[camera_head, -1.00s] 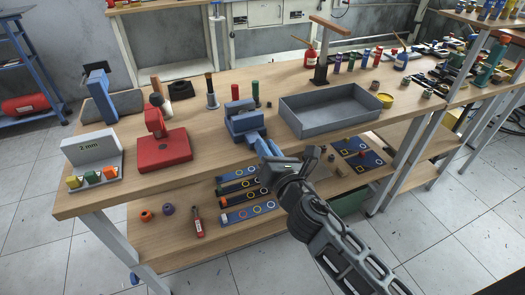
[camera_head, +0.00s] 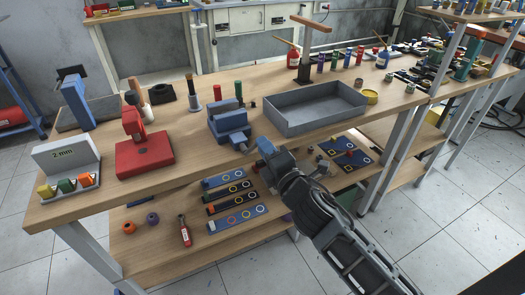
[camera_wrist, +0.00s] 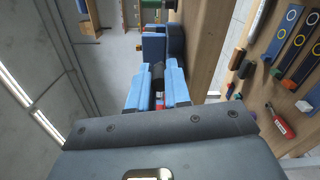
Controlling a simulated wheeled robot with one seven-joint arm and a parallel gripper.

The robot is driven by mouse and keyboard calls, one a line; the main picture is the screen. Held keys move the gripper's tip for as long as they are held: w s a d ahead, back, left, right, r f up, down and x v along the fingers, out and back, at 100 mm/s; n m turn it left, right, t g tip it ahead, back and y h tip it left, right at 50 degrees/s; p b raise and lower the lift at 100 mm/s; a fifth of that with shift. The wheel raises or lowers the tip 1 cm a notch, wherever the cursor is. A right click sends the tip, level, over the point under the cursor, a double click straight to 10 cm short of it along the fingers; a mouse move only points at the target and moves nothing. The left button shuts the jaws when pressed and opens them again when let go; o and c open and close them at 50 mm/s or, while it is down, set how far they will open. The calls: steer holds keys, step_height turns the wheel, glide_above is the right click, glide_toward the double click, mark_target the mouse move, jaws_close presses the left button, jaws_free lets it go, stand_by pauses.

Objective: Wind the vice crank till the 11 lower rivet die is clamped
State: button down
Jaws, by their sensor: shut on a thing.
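The blue vice (camera_head: 229,124) stands at the front edge of the wooden bench; in the wrist view its blue body (camera_wrist: 153,44) lies just past my fingertips. My gripper (camera_head: 264,147), with light-blue fingers, is at the near right side of the vice, beyond the bench edge. In the wrist view my gripper (camera_wrist: 157,82) is shut on a short dark piece, which appears to be the vice crank's handle (camera_wrist: 158,72). The rest of the crank is hidden by the fingers. I cannot make out the rivet die in the vice jaws or whether they press on it.
A grey tray (camera_head: 316,127) stands right of the vice and a red press-like block (camera_head: 145,155) left of it. A green cylinder (camera_head: 239,92) stands behind. Floor is clear at right.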

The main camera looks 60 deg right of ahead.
step_height(320, 180, down, 5)
steer(key=m+b, duration=0.6)
steer(key=m, duration=0.6)
steer(key=shift+d, duration=0.1)
steer(key=m, duration=0.1)
steer(key=m+b, duration=0.2)
steer(key=shift+w+a+f, duration=0.15)
steer(key=shift+a+f, duration=0.15)
steer(key=shift+f, duration=0.1)
steer(key=shift+w+a+f+m+b, duration=0.15)
steer(key=shift+m+b, duration=0.2)
steer(key=shift+m, duration=0.3)
steer(key=shift+w+a+m+b, duration=0.15)
steer(key=shift+m+b, duration=0.2)
steer(key=shift+m, duration=0.3)
steer(key=shift+s, duration=0.1)
steer(key=c, duration=1.1)
jaws_free()
